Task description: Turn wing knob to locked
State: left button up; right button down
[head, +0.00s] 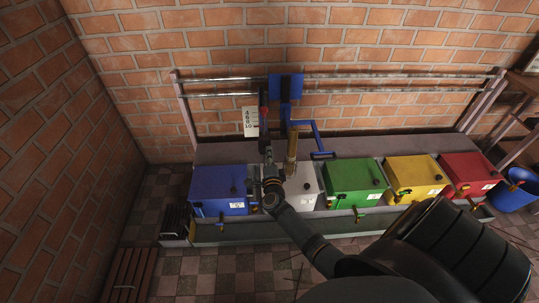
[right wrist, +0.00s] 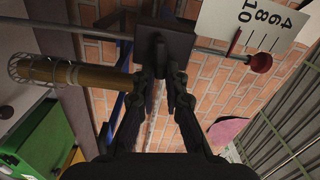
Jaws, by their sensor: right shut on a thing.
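My right gripper (head: 267,148) reaches up to the extruder carriage in the middle of the rails. In the right wrist view its fingers (right wrist: 165,85) are shut on a small dark wing knob (right wrist: 163,62) below a dark square block (right wrist: 165,38). The fingers cover much of the knob, and its exact angle is hard to read. A brass cylinder (head: 291,158) hangs just right of the gripper, and it also shows in the right wrist view (right wrist: 92,76). My left gripper is not in view.
A white scale plate (head: 250,122) and a red knob (right wrist: 259,62) are close to the gripper. Blue (head: 218,183), green (head: 352,176), yellow (head: 414,171) and red (head: 467,168) boxes line the bench below. Metal rails (head: 390,93) run along the brick wall.

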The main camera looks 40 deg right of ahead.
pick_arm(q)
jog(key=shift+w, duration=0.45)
pick_arm(e)
jog(key=shift+f+m, duration=0.2)
jog(key=shift+m, duration=0.7)
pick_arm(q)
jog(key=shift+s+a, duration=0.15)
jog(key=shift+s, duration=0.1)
pick_arm(e)
jog(key=c, duration=1.4)
grip_release()
jog(key=shift+s, duration=0.1)
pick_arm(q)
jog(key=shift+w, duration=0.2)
pick_arm(e)
jog(key=v, duration=1.2)
